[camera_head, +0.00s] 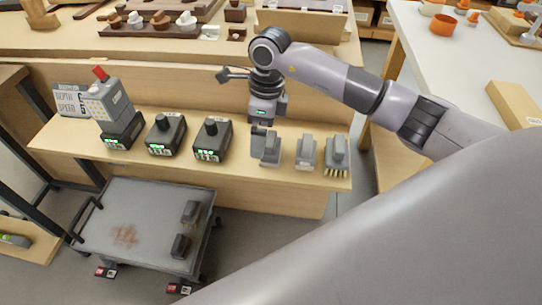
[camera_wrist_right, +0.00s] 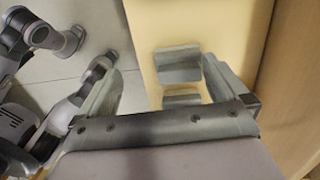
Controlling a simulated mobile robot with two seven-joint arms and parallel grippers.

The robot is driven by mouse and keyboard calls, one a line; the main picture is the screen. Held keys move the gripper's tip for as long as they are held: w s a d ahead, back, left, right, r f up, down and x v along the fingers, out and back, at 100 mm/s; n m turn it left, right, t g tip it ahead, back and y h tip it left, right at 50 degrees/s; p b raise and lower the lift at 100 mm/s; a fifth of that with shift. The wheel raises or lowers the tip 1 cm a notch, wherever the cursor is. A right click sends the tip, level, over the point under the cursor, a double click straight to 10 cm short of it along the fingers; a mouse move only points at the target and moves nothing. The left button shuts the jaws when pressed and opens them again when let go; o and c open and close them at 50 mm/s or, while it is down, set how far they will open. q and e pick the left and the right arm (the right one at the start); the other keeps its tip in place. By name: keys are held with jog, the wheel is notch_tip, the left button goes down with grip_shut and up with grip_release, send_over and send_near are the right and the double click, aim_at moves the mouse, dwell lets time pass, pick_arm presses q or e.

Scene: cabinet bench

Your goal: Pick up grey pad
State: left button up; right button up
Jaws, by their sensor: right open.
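Several grey blocks stand in a row on the front wooden shelf (camera_head: 240,172); I take the leftmost one (camera_head: 270,151) as the grey pad. The middle grey block (camera_head: 306,152) and the right one with a bristled base (camera_head: 336,154) stand beside it. My right gripper (camera_head: 263,133) points down just above the leftmost block and partly hides it. In the right wrist view my gripper (camera_wrist_right: 160,68) is open. A grey block (camera_wrist_right: 178,66) shows beyond its jaws and another grey piece (camera_wrist_right: 182,100) closer in. I see no contact. My left gripper is not in view.
Dark battery-like boxes (camera_head: 165,136) with green lights and a grey device (camera_head: 110,105) stand left on the shelf. A grey cart (camera_head: 140,225) holding two dark pieces stands below. The upper bench (camera_head: 60,42) lies behind; a white table (camera_head: 450,60) is at right.

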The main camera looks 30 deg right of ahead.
aim_at(271, 138)
jog(key=shift+w+d+r+h, duration=0.15)
jog(key=shift+d+h, duration=0.1)
jog(key=shift+d, duration=0.2)
jog(key=shift+w+d+r+h, duration=0.1)
jog(key=shift+d+h, duration=0.15)
jog(key=shift+d, duration=0.6)
jog(key=shift+d+f, duration=0.1)
jog(key=shift+f, duration=0.75)
notch_tip(271, 138, down, 5)
jog(key=shift+f+b, duration=0.15)
jog(key=shift+b, duration=0.25)
jog(key=c, duration=0.9)
